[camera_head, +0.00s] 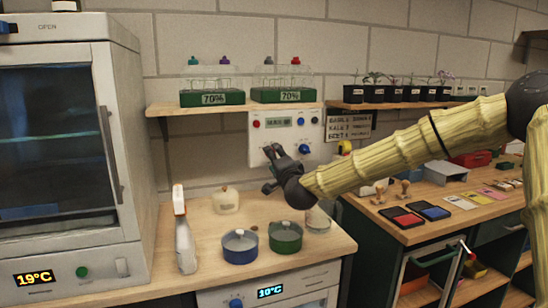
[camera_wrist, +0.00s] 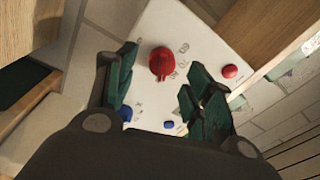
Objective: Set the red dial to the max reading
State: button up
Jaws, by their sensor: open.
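The red dial (camera_wrist: 162,64) is a round knob with a raised grip on a white control panel (camera_wrist: 205,45). Printed numbers, among them 60 and 70, stand beside it; its exact reading is too small to tell. In the wrist view my gripper (camera_wrist: 160,80) is open, with its dark green fingers on either side of the dial's line of sight. Contact with the dial cannot be made out. In the head view my gripper (camera_head: 270,168) is in front of the wall panel (camera_head: 285,135), covering its lower left part.
A red button (camera_wrist: 230,71) and a blue button (camera_wrist: 168,124) are on the panel near the dial. A spray bottle (camera_head: 184,240), blue pot (camera_head: 240,247) and green pot (camera_head: 285,238) stand on the counter below.

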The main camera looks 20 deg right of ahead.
jog(key=s, duration=0.9)
jog(key=shift+f, duration=0.35)
